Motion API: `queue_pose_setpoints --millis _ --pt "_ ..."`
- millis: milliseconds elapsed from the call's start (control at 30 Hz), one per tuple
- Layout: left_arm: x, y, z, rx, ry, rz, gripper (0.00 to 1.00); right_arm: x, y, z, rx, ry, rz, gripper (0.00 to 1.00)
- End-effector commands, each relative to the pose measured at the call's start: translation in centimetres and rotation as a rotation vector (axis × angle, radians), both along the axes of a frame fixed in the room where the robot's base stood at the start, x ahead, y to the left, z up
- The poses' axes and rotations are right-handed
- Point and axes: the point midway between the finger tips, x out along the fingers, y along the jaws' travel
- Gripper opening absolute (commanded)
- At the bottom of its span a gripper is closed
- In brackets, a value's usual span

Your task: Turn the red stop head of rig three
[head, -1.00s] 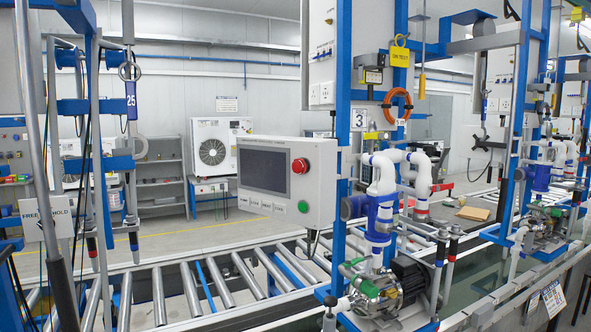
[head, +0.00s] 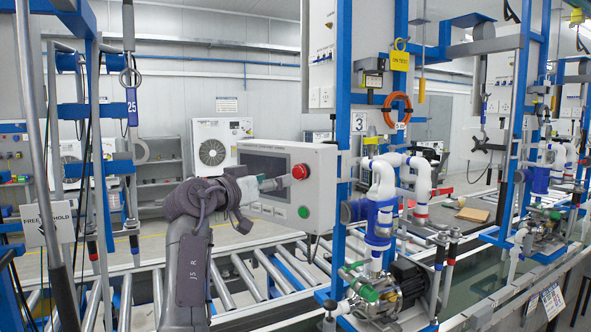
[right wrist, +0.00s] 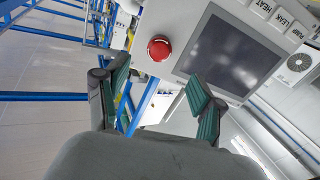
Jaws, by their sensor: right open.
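The red stop head (head: 300,171) is a round red knob on the upper right of the grey control box (head: 326,205), beside the number 3 sign (head: 359,122). My right gripper (head: 278,182) is in front of the box's screen, left of the red head, with its fingers pointing toward it. The right wrist view shows the red head (right wrist: 160,48) beyond the two green-padded fingers of the right gripper (right wrist: 157,72). These are spread apart with nothing between them. The head appears clear of both fingers. My left gripper is not in view.
A dark screen (head: 262,163) and a green button (head: 304,212) are on the same box face. A blue upright post (head: 343,110) stands just right of the box. White pipes and a pump (head: 408,278) are further right. Rollers (head: 240,270) run below.

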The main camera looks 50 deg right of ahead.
Motion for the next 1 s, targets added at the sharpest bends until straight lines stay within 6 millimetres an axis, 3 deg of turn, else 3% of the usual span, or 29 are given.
queue_pose_setpoints --millis 33,200,400,600,867,1000 --pt "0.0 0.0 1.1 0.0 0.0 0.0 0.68 0.0 -1.3 0.5 -0.001 0.003 -0.003 0.68" --pt "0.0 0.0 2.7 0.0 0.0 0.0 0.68 0.5 -4.9 0.5 -0.001 0.004 -0.001 0.68" --pt "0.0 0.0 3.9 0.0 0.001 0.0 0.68 0.9 -8.0 0.3 -0.001 0.004 0.0 0.68" --pt "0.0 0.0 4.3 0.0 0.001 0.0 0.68 1.2 -9.2 0.1 -0.001 0.002 0.003 0.68" --pt "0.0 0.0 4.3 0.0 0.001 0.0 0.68 1.2 -9.4 0.0 -0.002 0.001 0.003 0.68" --pt "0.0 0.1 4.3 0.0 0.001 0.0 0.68 1.2 -9.3 0.0 -0.002 0.001 0.003 0.48"
